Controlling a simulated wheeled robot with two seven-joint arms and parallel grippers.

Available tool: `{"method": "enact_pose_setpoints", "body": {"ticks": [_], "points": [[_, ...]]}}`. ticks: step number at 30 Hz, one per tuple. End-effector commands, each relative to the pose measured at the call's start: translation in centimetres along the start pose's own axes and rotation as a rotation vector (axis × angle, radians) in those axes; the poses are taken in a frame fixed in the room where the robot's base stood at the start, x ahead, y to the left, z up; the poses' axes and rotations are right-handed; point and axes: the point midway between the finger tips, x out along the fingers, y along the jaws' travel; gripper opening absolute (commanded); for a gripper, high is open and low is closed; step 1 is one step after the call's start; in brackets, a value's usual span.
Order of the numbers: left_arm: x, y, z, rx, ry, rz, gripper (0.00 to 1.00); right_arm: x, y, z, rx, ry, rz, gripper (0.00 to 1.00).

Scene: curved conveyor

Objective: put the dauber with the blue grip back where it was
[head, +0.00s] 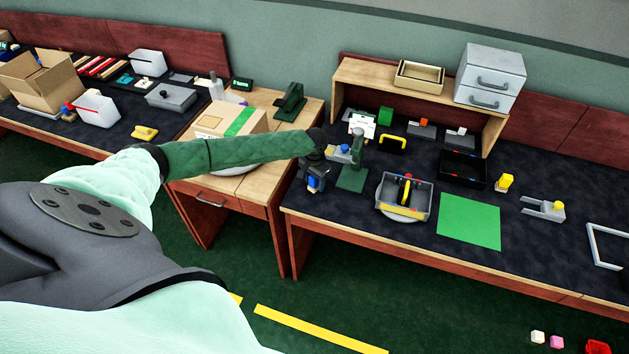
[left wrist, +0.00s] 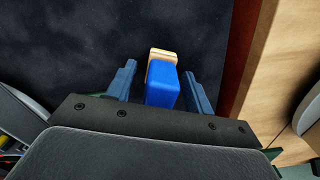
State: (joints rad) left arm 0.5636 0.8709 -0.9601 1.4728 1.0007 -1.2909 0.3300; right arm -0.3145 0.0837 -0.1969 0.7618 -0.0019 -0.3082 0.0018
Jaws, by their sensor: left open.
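The dauber with the blue grip (left wrist: 162,85) shows in the left wrist view, a blue block with a tan end. It stands between the two fingers of my left gripper (left wrist: 159,70), with a gap on each side. The gripper is open. In the head view my left gripper (head: 315,172) is at the left end of the dark-topped bench (head: 375,240), and a bit of the blue grip (head: 313,184) shows there. Where the dauber was before is not clear from these frames. My right gripper is not in view.
Right of my gripper are a green stand (head: 354,178), a grey bin (head: 404,209) with a yellow-and-black item, a green sheet (head: 469,221) and a black tray (head: 462,179). A wooden desk with a cardboard box (head: 228,121) stands left. The bench's front strip is mostly clear.

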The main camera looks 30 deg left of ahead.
Motion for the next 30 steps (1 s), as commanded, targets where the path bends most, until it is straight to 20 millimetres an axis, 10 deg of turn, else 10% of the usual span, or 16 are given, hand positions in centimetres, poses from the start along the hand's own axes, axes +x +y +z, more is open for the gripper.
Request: {"method": "enact_pose_setpoints", "body": {"ticks": [7,18,30], "points": [[-1.4,-0.1,-0.1,0.000,0.003,0.000,0.52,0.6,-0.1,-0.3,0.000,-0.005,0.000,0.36],[-8.2,-0.1,-0.1,0.000,0.003,0.000,0.52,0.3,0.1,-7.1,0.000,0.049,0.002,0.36],[-12.0,0.0,0.0,0.000,-0.001,0.000,0.52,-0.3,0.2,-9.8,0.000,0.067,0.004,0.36]]}}
